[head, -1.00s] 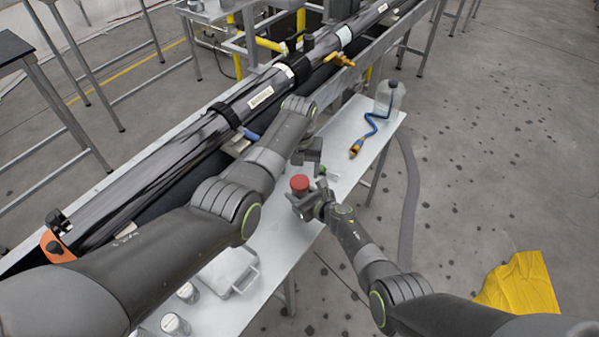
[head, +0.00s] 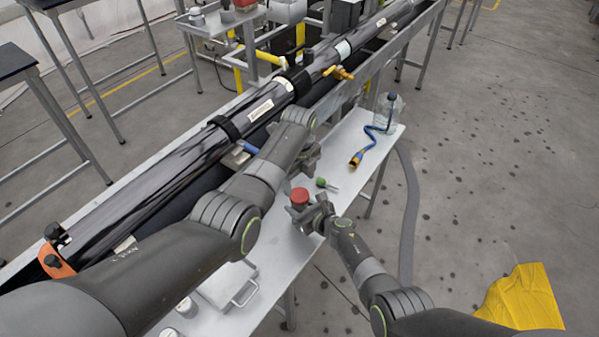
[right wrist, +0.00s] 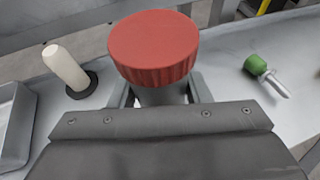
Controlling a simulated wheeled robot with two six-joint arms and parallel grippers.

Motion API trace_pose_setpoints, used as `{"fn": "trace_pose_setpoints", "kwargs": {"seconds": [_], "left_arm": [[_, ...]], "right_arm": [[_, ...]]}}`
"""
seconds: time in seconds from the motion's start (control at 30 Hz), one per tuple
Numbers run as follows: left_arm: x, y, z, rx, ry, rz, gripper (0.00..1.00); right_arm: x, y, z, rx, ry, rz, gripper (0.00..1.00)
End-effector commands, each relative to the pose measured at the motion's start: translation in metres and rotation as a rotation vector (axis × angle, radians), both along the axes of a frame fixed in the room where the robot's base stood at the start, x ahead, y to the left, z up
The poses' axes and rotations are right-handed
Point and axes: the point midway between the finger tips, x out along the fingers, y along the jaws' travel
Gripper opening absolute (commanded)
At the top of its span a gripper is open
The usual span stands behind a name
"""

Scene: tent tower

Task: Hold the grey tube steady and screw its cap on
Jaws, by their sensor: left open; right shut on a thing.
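The red ribbed cap (right wrist: 153,48) sits level on top of the grey tube (right wrist: 160,96), which stands upright. How far it is threaded cannot be told. In the head view the red cap (head: 300,195) shows above my right gripper (head: 303,216), which is shut on the tube over the table's front edge. Most of the tube is hidden by the gripper. My left gripper (head: 310,158) is open, behind and above the cap, apart from it. Its fingers are partly hidden by its own arm.
The narrow grey table (head: 270,250) holds a green-handled tool (head: 321,183), a clear bottle (head: 388,108) with a blue hose, and a grey case (head: 228,285). A long dark pipe (head: 170,165) runs behind.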

Motion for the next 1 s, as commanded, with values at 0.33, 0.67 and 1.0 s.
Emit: {"fn": "trace_pose_setpoints", "kwargs": {"seconds": [0.33,0.67,1.0], "left_arm": [[0.0,-0.001,0.005,-0.001,-0.001,0.568,0.67],[0.001,-0.001,0.01,-0.001,-0.001,1.108,0.67],[0.001,-0.001,0.015,-0.001,-0.001,1.665,0.67]], "right_arm": [[0.0,0.001,0.0,0.001,0.001,0.001,0.0],[0.0,0.001,0.0,0.001,0.001,0.001,0.0],[0.0,0.0,0.0,0.001,0.001,0.001,0.0]]}}
